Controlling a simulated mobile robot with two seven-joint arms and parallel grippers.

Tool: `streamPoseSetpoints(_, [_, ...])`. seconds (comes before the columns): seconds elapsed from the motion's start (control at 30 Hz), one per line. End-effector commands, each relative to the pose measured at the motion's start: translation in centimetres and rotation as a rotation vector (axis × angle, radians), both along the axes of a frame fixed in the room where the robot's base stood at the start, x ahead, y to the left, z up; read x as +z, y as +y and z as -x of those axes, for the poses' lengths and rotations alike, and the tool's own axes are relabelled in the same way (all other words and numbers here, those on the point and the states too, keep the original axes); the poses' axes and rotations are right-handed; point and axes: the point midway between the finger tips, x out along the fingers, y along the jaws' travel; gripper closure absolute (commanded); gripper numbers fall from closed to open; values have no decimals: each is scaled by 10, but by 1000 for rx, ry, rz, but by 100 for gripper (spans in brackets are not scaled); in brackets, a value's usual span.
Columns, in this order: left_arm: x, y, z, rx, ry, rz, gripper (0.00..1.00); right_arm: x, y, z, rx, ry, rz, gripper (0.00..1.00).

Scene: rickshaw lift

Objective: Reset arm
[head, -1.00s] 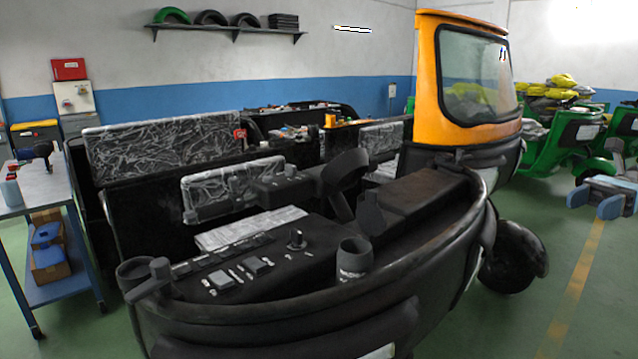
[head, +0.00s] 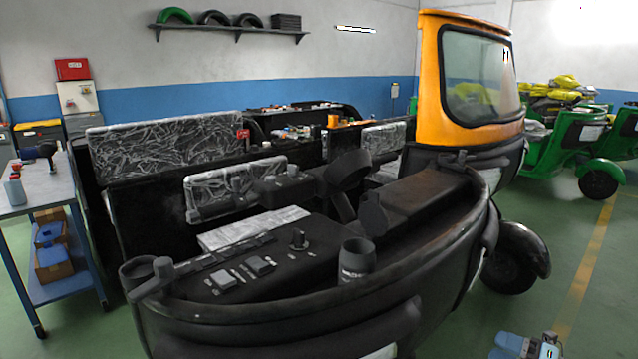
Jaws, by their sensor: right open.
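My right gripper (head: 512,346) shows at the bottom right edge of the head view, low over the green floor. Its light blue fingers are partly cut off by the frame edge, and it is open. I see nothing held in it. It is to the right of the dark rickshaw body (head: 300,325) and apart from it in the picture. My left gripper is not in view.
The rickshaw's orange cab frame (head: 430,90) and front wheel (head: 508,268) stand right of centre. A workbench (head: 45,192) with a drill is at the left. Green rickshaws (head: 565,145) stand at the back right. The floor with a yellow line (head: 588,262) is clear on the right.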

Motion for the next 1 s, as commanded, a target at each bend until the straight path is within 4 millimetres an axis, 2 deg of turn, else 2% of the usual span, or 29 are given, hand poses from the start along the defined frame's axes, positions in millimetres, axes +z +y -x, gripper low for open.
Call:
streamPoseSetpoints(0.03, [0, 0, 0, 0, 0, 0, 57, -19, 5, 18, -53, 96, -39, 45])
streamPoseSetpoints(0.2, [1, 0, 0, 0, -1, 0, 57, -68, 12, 74, -272, 420, -168, 45])
streamPoseSetpoints(0.4, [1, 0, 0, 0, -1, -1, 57, -110, 13, 149, -529, 764, -292, 45])
streamPoseSetpoints(0.6, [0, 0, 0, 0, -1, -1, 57, -131, 11, 210, -726, 989, -362, 45])
streamPoseSetpoints(0.8, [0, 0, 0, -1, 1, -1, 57, -140, 10, 264, -895, 1160, -405, 45])
streamPoseSetpoints(0.83, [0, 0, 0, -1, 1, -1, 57, -141, 12, 270, -912, 1179, -419, 45])
streamPoseSetpoints(1.0, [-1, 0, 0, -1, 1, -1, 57, -150, 43, 270, -908, 1210, -553, 45])
